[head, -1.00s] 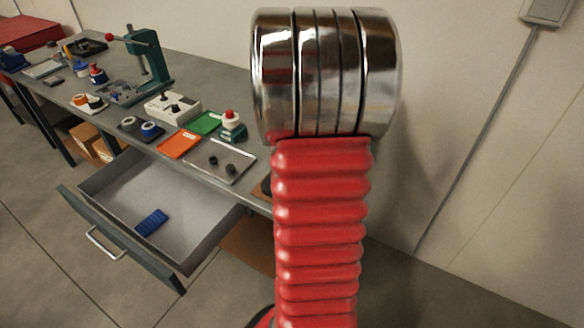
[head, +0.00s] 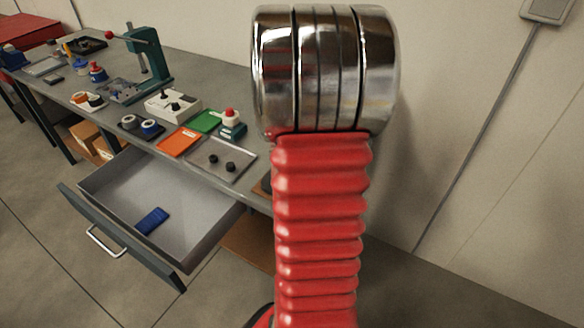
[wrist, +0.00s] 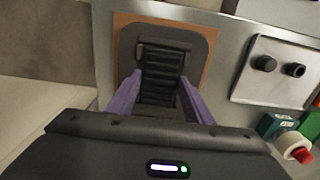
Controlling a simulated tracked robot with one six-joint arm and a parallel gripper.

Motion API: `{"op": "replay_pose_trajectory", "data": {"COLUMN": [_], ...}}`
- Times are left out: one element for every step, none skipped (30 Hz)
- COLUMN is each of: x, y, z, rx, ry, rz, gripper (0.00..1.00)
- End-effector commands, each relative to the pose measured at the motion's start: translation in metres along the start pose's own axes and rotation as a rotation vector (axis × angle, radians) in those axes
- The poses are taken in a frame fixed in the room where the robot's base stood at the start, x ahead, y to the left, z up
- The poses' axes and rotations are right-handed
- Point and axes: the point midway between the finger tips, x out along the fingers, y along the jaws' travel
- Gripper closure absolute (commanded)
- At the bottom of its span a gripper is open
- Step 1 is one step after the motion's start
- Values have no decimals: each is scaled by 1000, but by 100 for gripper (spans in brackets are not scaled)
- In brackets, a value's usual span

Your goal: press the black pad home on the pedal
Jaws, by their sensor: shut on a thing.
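The black ribbed pad (wrist: 157,84) lies on the dark pedal (wrist: 199,50), over its middle, in the wrist view. The pedal rests on an orange-brown board (wrist: 121,25) on the bench. My gripper (wrist: 161,90) has its two purple fingers on either side of the pad, shut on it. The pad's near end is hidden behind the gripper body. I cannot tell whether the pad is fully seated. In the head view my red arm hides the gripper, the pad and most of the pedal.
A metal tray (head: 205,168) with two black knobs stands beside the board. An open drawer (head: 100,181) with a blue block (head: 152,221) juts from the bench front.

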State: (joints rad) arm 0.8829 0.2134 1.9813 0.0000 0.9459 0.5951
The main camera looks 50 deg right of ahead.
Motion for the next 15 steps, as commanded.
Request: {"op": "replay_pose_trajectory", "data": {"x": [1,1,1,1,1,1,1,1,1,1,1,1,1,1,1], "y": [0,0,0,0,0,0,0,0,0,0,0,0,0,0,0], "z": [0,0,0,0,0,0,0,0,0,0,0,0,0,0,0], "rx": [0,0,0,0,0,0,0,0,0,0,0,0,0,0,0], "ry": [-1,-1,-1,-1,-1,-1,-1,-1,-1,-1,-1,-1,-1,-1,-1], "rz": [1,1,1,1,1,1,1,1,1,1,1,1,1,1,1], "gripper": [77,52,49,47,45,42,40,38,35,33,32,32,32,32,32]}}
